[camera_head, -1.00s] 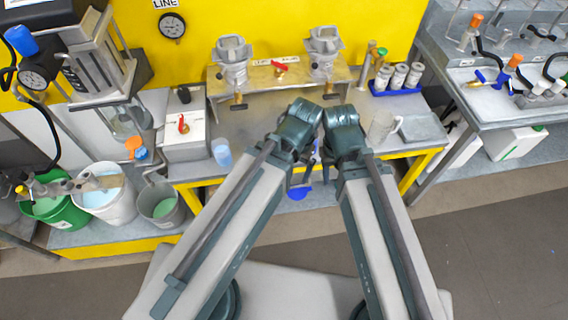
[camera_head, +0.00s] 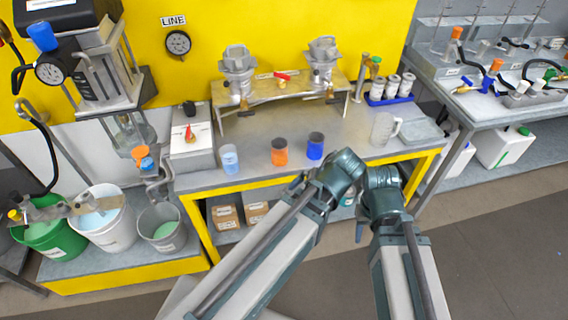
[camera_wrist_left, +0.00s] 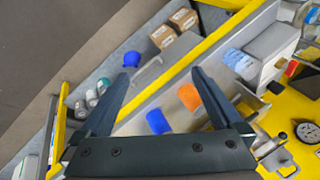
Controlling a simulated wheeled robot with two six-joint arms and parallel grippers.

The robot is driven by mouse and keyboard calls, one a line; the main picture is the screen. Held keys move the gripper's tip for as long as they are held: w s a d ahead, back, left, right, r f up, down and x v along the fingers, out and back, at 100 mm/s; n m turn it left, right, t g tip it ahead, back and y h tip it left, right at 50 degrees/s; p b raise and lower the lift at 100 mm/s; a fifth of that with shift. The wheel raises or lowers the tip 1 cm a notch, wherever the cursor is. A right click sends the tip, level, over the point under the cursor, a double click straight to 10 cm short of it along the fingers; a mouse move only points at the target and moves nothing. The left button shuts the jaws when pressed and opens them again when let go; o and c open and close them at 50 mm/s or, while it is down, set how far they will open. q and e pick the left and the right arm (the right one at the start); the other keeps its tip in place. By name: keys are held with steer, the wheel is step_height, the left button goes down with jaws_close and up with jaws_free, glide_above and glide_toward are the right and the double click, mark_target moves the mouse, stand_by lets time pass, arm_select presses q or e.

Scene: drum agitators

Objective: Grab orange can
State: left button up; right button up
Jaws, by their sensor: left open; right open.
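The orange can (camera_head: 279,151) is a short dark-topped cylinder standing upright on the bench, left of a blue can (camera_head: 315,146). In the left wrist view the orange can (camera_wrist_left: 189,97) shows by the tip of one finger, with the blue can (camera_wrist_left: 157,122) beside it. My left gripper (camera_wrist_left: 161,76) is open with nothing between its fingers; it is hidden behind my arm in the head view. My right gripper (camera_head: 359,230) shows only as a small dark part below my right arm, in front of the bench; it is open.
A light blue cup (camera_head: 229,158) stands left of the cans. A metal stand (camera_head: 282,92) with valves is behind them, and a clear jug (camera_head: 384,129) is to the right. The yellow bench edge (camera_head: 210,190) runs in front. Boxes (camera_head: 224,216) sit on the lower shelf.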

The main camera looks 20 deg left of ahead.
arm_select(q)
steer(key=w+a+f+n+t+y+b, duration=0.45)
steer(key=w+a+f+b, duration=0.3)
steer(key=b, duration=0.65)
steer(key=n+t+y+b, duration=0.4)
steer(key=n+y+b, duration=0.1)
steer(key=b, duration=0.8)
glide_toward(279, 152)
steer(key=w+f, duration=0.1)
steer(key=w, duration=0.1)
steer(key=shift+a+p, duration=0.3)
steer(key=shift+a, duration=0.15)
arm_select(e)
step_height(279, 152, down, 28)
steer(key=shift+s+d+r, duration=0.2)
steer(key=shift+s+d, duration=0.05)
steer(key=shift+s, duration=0.2)
arm_select(q)
steer(key=shift+a, duration=0.1)
arm_select(e)
steer(key=shift+a, duration=0.1)
